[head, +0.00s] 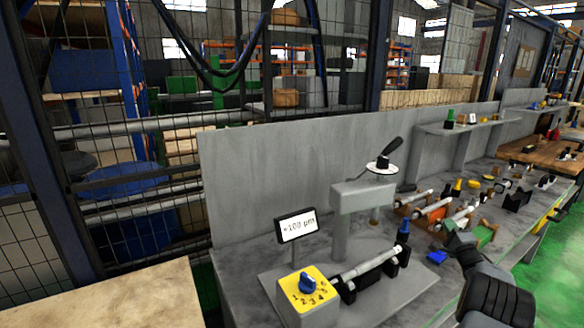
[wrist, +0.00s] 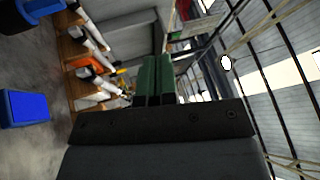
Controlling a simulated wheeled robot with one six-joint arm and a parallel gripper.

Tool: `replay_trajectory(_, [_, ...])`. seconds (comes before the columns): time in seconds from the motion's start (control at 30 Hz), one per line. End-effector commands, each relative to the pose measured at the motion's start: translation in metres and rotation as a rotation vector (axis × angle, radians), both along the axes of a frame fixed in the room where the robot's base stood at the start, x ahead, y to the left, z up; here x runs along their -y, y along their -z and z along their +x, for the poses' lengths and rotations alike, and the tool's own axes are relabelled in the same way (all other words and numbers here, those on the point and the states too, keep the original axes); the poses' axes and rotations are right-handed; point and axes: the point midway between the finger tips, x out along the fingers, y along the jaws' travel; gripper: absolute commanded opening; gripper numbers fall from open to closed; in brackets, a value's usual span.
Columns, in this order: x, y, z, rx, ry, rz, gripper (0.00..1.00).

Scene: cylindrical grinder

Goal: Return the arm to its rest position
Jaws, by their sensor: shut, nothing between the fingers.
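My gripper (wrist: 158,80) shows in the wrist view with its two green-tipped fingers shut together and nothing between them. In the head view my dark arm rises from the lower right, and its end (head: 456,238) is above the bench, in front of the rack of shafts.
The grey bench (head: 262,262) carries a measuring stand (head: 362,196), a yellow dial box (head: 306,290), a display (head: 297,226) and a shaft on supports (head: 371,264). White shafts (wrist: 92,32) lie in wooden racks near my gripper. A blue block (wrist: 24,109) lies nearby.

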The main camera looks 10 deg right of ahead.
Motion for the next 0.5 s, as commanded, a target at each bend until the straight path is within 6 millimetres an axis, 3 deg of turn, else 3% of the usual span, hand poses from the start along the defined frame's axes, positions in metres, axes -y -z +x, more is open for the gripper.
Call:
replay_trajectory(0.1, [0.017,0.022,0.001,-0.131,0.146,-0.143,0.00])
replay_trajectory(0.2, [0.035,0.082,-0.014,-0.407,0.314,-0.263,0.00])
replay_trajectory(0.27, [0.039,0.105,-0.031,-0.611,0.388,-0.352,0.00])
replay_trajectory(0.37, [0.012,0.123,-0.054,-0.953,0.389,-0.507,0.00])
replay_trajectory(0.47, [-0.044,0.121,-0.082,-1.256,0.257,-0.662,0.00])
replay_trajectory(0.5, [-0.073,0.117,-0.095,-1.357,0.171,-0.722,0.00])
